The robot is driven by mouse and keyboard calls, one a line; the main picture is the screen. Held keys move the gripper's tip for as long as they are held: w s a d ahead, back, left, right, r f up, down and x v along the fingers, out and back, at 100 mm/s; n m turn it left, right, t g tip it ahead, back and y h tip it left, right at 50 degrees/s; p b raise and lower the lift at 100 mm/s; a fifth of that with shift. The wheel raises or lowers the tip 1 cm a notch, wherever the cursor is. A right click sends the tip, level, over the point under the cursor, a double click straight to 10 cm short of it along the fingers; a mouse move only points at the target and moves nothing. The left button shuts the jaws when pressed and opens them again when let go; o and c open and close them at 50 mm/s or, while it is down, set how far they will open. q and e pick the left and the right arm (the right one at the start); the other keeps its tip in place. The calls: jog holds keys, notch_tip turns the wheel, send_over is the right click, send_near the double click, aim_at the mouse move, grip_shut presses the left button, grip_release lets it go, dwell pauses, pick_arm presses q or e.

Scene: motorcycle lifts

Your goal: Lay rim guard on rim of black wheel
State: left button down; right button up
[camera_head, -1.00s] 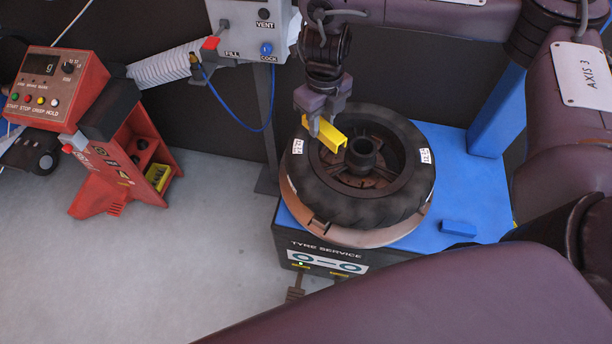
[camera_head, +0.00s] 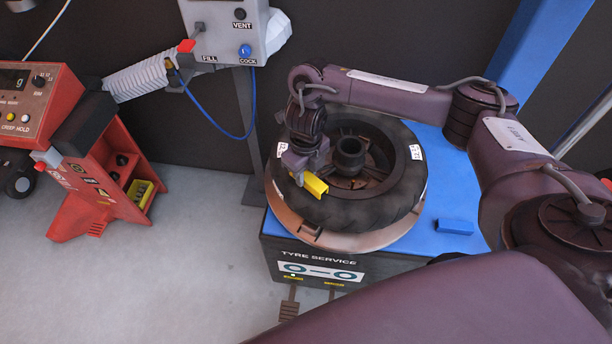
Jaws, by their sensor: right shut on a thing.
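The black wheel (camera_head: 385,203) lies flat on the round turntable of the blue tyre machine, with a dark hub post standing at its centre. My right gripper (camera_head: 304,174) is shut on the yellow rim guard (camera_head: 316,187). The guard is a short yellow channel piece, over the left front part of the wheel, near the rim. I cannot tell whether it touches the rim or tyre. The gripper hides the rim behind it. My left gripper is not in view.
A small blue block (camera_head: 455,226) lies on the blue machine top (camera_head: 447,190) right of the wheel. A red balancer (camera_head: 75,160) stands at the left. The grey inflation box (camera_head: 228,30) with a blue hose is behind. Foot pedals (camera_head: 289,303) stick out below.

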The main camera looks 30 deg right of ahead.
jog(key=shift+f, duration=0.3)
jog(key=shift+f, duration=0.15)
jog(key=o, duration=0.9)
jog(key=shift+o, duration=0.2)
